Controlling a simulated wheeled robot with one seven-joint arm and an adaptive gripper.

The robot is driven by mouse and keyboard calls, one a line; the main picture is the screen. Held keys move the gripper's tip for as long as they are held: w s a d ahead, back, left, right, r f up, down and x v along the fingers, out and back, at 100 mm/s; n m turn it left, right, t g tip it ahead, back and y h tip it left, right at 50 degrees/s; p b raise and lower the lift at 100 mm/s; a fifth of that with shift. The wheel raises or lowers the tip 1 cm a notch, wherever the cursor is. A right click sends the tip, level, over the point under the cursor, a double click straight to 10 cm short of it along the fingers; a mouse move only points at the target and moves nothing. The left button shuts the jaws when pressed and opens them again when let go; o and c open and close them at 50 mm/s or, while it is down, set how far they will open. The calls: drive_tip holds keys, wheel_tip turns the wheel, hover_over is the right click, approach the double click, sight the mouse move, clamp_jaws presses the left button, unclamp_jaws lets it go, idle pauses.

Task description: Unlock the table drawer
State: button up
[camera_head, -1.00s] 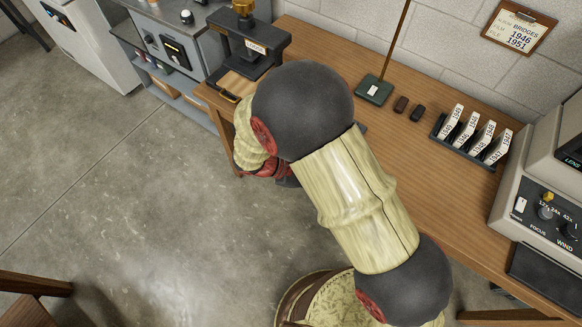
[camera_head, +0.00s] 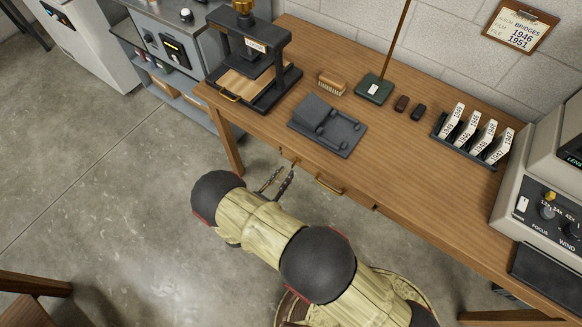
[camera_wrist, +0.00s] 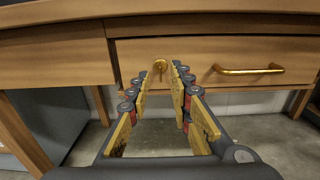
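The wooden table (camera_head: 385,135) has a drawer in its front edge. In the wrist view, the drawer front (camera_wrist: 210,51) appears closed and has a brass bar handle (camera_wrist: 247,70) right of centre. Left of the handle is a round brass lock with what looks like a small key (camera_wrist: 160,66) hanging down from it. My gripper (camera_wrist: 160,77) is open and points at this lock. The lock appears between the two fingertips, and the gap is empty; no contact shows. In the head view, my gripper (camera_head: 277,180) is just in front of the table edge, left of the drawer handle (camera_head: 329,187).
A table leg (camera_head: 229,150) stands at left. Floor in front is clear.

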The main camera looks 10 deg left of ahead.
drive_tip(key=b+x, duration=0.1)
drive_tip(key=x, duration=0.3)
drive_tip(key=shift+w+d, duration=0.15)
drive_tip(key=shift+w, duration=0.2)
drive_tip(key=c, duration=0.3)
clamp_jaws()
